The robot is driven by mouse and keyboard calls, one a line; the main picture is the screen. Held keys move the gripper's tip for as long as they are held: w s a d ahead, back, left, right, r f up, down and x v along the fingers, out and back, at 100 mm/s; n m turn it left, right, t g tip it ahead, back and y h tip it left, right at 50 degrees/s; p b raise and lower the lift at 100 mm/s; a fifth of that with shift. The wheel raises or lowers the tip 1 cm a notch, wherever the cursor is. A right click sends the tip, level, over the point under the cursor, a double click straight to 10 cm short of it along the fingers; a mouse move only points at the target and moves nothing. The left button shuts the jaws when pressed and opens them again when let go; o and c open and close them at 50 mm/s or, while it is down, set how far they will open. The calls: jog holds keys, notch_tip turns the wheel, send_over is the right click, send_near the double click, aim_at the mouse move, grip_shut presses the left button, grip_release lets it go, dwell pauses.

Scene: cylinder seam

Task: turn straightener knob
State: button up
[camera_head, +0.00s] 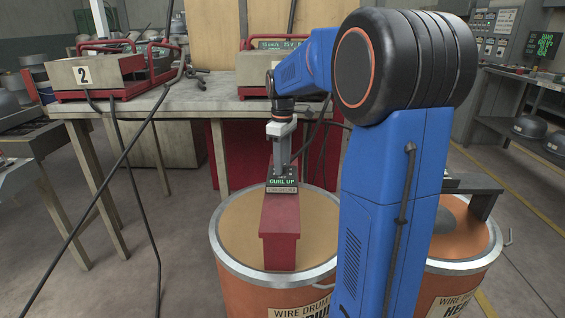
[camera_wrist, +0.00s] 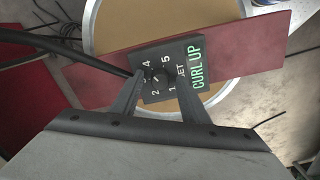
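The straightener's dark control box (camera_head: 282,186) sits on a red beam on top of an orange drum. Its green lit text reads "CURL UP", also clear on the box in the wrist view (camera_wrist: 184,92). A small dark knob (camera_wrist: 158,74) with a white mark is at the middle of the box's dial, with numbers around it. My gripper (camera_head: 281,170) points down onto the box from above. In the wrist view my gripper's two fingers (camera_wrist: 162,76) reach to either side of the knob. Whether they press on it I cannot tell.
The red beam (camera_head: 280,235) lies across the wire drum (camera_head: 270,290). A second drum (camera_head: 460,275) stands at the right, partly behind my arm. A workbench (camera_head: 190,100) behind holds red-framed machines, one marked 2 (camera_head: 110,75). Black cables hang at the left.

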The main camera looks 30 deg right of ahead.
jog(key=shift+r, duration=0.1)
notch_tip(320, 180, up, 17)
dwell(0.8)
jog(key=s+a+f+m+t, duration=0.1)
jog(key=s+a+f+m, duration=0.1)
jog(key=s+a+f, duration=0.45)
jog(key=s+a+f+m+t, duration=0.15)
jog(key=s+a, duration=0.25)
jog(key=s, duration=0.6)
jog(key=s+a+f+m+t, duration=0.1)
jog(key=s+a+f, duration=0.1)
jog(key=s+f, duration=0.5)
jog(key=s+a+f+m+t, duration=0.1)
jog(key=s+a+f+m, duration=0.1)
jog(key=s+f, duration=0.4)
jog(key=shift+s+a+f, duration=0.4)
jog(key=shift+a, duration=0.25)
